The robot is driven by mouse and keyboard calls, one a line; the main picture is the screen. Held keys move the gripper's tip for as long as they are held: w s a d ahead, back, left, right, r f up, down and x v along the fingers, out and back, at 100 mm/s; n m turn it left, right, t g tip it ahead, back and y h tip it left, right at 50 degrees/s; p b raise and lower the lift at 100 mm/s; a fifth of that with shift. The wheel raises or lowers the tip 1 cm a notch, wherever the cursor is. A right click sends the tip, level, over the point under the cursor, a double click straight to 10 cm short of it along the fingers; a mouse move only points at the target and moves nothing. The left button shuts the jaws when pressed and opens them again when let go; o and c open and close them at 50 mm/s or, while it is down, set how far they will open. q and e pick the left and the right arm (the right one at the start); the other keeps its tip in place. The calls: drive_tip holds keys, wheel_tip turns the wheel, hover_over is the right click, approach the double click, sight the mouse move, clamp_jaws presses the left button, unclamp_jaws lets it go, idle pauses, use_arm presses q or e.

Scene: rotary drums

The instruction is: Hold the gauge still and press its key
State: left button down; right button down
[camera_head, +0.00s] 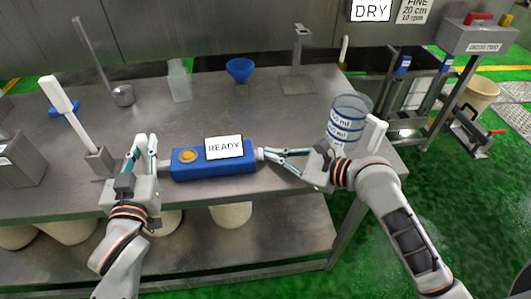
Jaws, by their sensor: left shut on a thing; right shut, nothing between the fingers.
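The gauge (214,168) is a blue box lying on the grey metal bench, with a white "READY" display (224,147) on top. Its round orange-yellow key (187,156) sits on the top face near the left end. A short pale stub (260,154) projects from its right end. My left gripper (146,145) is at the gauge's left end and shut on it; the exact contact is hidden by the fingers. My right gripper (267,155) is shut and empty, its fingertips beside the right stub; I cannot tell whether they touch.
A clear marked beaker (346,122) stands behind my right gripper. A blue funnel-like bowl (239,70), a grey stand (298,70) and a metal ladle (122,95) are farther back. The bench between gauge and bowl is clear.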

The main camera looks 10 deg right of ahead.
sight(300, 158)
use_arm(q)
drive_tip(key=shift+f, duration=0.5)
use_arm(e)
drive_tip(key=shift+a, duration=0.25)
drive_tip(key=shift+d, duration=3.75)
use_arm(q)
drive_tip(key=c, duration=1.6)
unclamp_jaws()
drive_tip(key=shift+w+r, duration=0.1)
drive_tip(key=shift+r, duration=0.15)
drive_tip(key=shift+r, duration=0.1)
use_arm(e)
drive_tip(key=shift+r, duration=0.1)
